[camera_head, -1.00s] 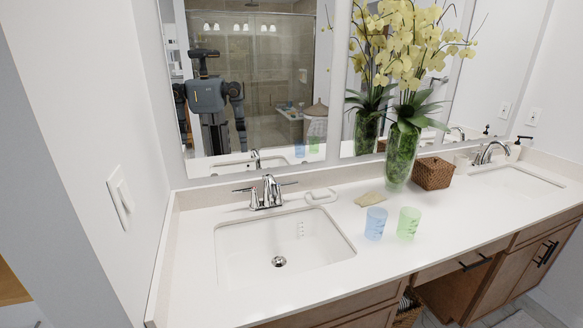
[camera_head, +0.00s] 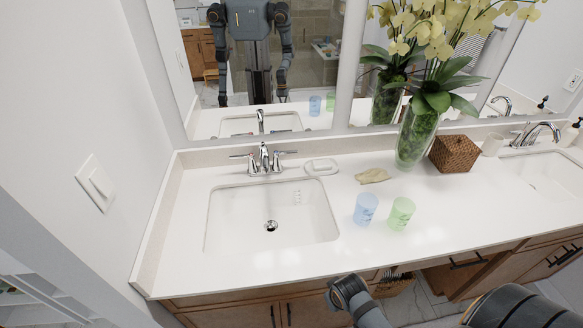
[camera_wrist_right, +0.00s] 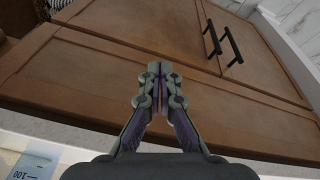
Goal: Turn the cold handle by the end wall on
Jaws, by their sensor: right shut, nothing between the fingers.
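A chrome faucet (camera_head: 264,160) stands behind the left sink, near the left wall. It has a left lever handle (camera_head: 241,156) and a right lever handle (camera_head: 286,153), both pointing outward. A second chrome faucet (camera_head: 537,134) stands at the right sink, by the right wall. I see no hot or cold marking. My right gripper (camera_wrist_right: 160,84) is shut and empty in the right wrist view, in front of brown cabinet doors, away from both faucets. My right arm enters the head view at the lower right. My left gripper is not in view.
The left sink (camera_head: 220,205) lies in the white counter (camera_head: 300,257). Right of the faucet are a soap dish (camera_head: 322,167), tan cloth (camera_head: 373,176), blue cup (camera_head: 365,208), green cup (camera_head: 400,213), orchid vase (camera_head: 416,138) and wicker box (camera_head: 455,153). A mirror backs the counter.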

